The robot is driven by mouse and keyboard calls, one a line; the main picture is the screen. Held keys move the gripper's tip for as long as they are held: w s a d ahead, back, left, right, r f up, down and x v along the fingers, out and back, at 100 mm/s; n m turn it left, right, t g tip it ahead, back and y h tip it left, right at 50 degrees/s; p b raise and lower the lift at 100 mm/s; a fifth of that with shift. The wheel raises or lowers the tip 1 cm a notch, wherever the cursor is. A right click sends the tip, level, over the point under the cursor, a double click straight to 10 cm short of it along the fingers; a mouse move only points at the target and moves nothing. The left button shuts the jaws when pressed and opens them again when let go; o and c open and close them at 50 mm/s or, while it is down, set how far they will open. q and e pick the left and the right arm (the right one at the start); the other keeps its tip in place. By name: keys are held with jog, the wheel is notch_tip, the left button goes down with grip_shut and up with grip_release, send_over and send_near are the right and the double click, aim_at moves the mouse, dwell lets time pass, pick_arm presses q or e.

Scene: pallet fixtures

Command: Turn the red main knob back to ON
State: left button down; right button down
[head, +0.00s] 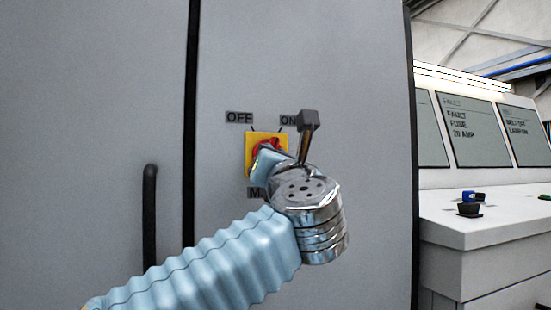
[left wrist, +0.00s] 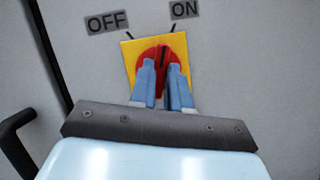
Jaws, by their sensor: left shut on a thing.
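The red main knob (head: 266,147) sits on a yellow square plate (head: 250,158) on the grey cabinet door. An OFF label (head: 239,117) is at the plate's upper left and an ON label (head: 288,120) at its upper right. In the left wrist view the red knob (left wrist: 158,54) has its grip bar close to upright in the picture. My left gripper (left wrist: 164,75) is shut on the knob, with one blue finger on each side of the bar. In the head view my wrist hides the plate's lower right. My right gripper is not in view.
A black door handle (head: 150,215) stands on the cabinet at the left. To the right is a console desk (head: 485,222) with a blue-topped item (head: 468,203) and screens (head: 472,133) showing fault text.

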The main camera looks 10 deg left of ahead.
pick_arm(q)
jog(key=shift+m+h+p, duration=0.3)
jog(key=shift+m+h, duration=0.5)
jog(key=shift+m, duration=0.6)
jog(key=shift+f, duration=0.1)
jog(key=c, duration=1.1)
grip_release()
jog(key=shift+s, duration=0.1)
jog(key=b+v, duration=0.3)
jog(key=v, duration=1)
jog(key=shift+s+f, duration=0.2)
jog(key=shift+s, duration=0.05)
